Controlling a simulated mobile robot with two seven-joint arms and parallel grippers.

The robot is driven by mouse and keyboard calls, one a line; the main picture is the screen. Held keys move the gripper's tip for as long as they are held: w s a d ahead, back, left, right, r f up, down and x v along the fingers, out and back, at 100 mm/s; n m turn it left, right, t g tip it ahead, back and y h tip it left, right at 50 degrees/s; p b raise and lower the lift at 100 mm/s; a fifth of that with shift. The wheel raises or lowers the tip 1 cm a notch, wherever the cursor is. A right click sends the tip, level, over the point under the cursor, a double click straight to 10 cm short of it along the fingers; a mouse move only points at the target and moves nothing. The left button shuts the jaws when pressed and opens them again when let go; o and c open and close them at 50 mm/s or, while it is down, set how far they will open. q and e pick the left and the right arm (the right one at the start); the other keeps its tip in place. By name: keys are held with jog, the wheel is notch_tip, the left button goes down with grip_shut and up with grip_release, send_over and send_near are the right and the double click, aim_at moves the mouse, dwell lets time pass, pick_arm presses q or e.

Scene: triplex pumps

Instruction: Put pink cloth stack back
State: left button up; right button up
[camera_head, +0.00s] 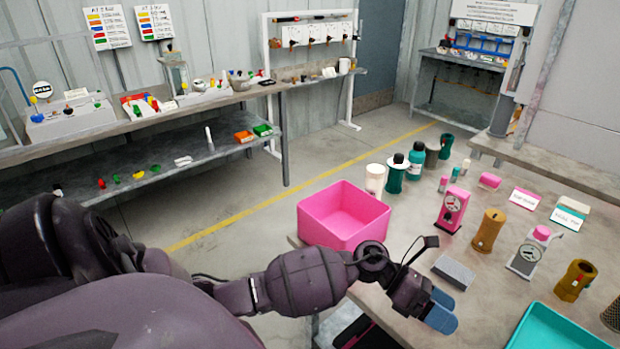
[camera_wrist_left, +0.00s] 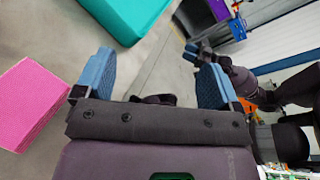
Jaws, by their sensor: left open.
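My left gripper (camera_head: 442,309) hangs at the near edge of the workbench in the head view, blue fingers apart and empty. In the left wrist view (camera_wrist_left: 152,82) its fingers are wide apart with only grey surface between them. A pink, woven-looking block (camera_wrist_left: 35,100) lies at the left of the wrist view, beside and outside one finger; it looks like the pink cloth stack. In the head view, a pink and dark item (camera_head: 365,335) shows partly below the bench edge; I cannot tell whether it is the same thing.
A pink open bin (camera_head: 340,225) stands at the bench's left corner. A grey block (camera_head: 453,271) lies beside my gripper. A teal tray (camera_head: 550,325) is at the near right. Bottles, pump parts and cards (camera_head: 525,198) fill the bench behind. Floor is clear on the left.

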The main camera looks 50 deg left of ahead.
pick_arm(q)
jog(key=s+a+f+m+t+y, duration=0.4)
jog(key=s+a+f+m+y, duration=0.3)
jog(key=s+m, duration=0.3)
jog(key=s+a+f+m+t+y, duration=0.4)
jog(key=s+a+f+m+y, duration=0.4)
jog(key=m, duration=1)
jog(key=shift+s+a+f+y, duration=0.3)
jog(key=shift+s+f+y, duration=0.1)
jog(key=shift+s+f, duration=0.4)
pick_arm(e)
jog(key=shift+w+r, duration=0.1)
pick_arm(q)
jog(key=shift+r, duration=0.1)
